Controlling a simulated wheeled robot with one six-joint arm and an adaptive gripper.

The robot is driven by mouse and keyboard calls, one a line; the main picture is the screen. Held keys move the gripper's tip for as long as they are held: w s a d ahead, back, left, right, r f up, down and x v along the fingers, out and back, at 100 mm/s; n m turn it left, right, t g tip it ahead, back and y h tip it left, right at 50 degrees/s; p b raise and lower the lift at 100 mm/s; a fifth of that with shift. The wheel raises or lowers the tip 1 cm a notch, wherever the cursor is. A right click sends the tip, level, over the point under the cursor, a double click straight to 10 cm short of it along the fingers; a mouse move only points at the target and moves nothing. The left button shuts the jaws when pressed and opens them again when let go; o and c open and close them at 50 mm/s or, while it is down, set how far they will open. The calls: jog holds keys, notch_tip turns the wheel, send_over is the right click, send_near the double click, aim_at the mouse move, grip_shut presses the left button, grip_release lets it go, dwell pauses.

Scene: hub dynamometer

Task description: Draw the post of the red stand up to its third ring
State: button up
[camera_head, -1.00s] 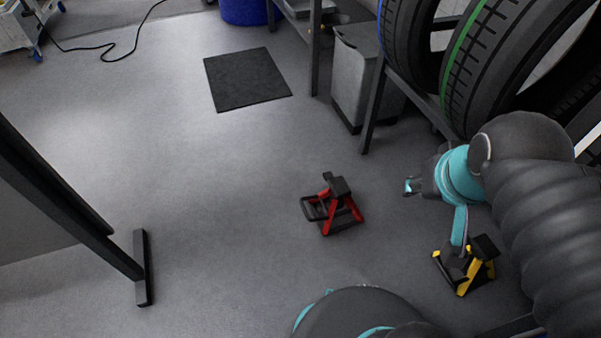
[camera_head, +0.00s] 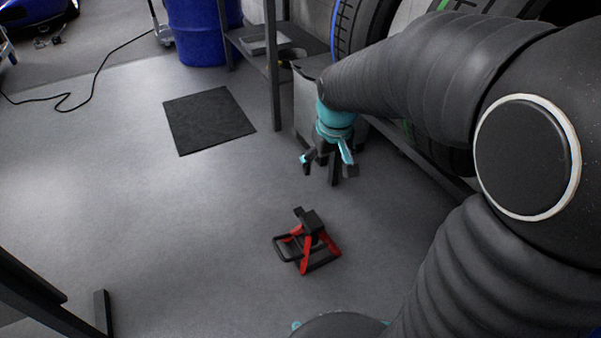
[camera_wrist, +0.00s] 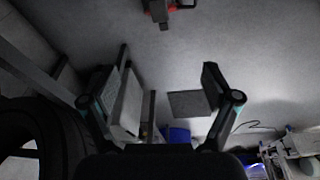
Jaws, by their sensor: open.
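The red stand (camera_head: 305,254) stands upright on the grey floor, low and right of centre in the head view. It has red legs, a black saddle (camera_head: 313,222) on top and a black handle loop at its left. Its post looks low; I cannot make out any rings. In the wrist view the red stand (camera_wrist: 162,10) is cut off by the top edge. My gripper (camera_head: 328,172) is open and empty, above the floor and beyond the stand in the head view, clear of it. Its two fingers (camera_wrist: 168,85) are spread wide in the wrist view.
A black mat (camera_head: 209,120) lies on the floor at left. A grey bin (camera_head: 305,100) and a tyre rack with tyres (camera_head: 352,30) stand behind my arm. A blue drum (camera_head: 203,30) is at the back. A dark frame foot (camera_head: 103,313) is at lower left. Floor around the stand is clear.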

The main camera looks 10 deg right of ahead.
jog(key=w+f+g+b, duration=0.1)
jog(key=w+f, duration=0.7)
jog(key=f, duration=0.5)
jog(key=n+g+b, duration=0.1)
jog(key=n+g, duration=0.1)
send_near(312, 220)
notch_tip(312, 220, down, 9)
jog(key=shift+f+b, duration=0.25)
jog(key=shift+b, duration=0.9)
grip_shut()
notch_tip(312, 220, up, 10)
jog(key=p, duration=0.4)
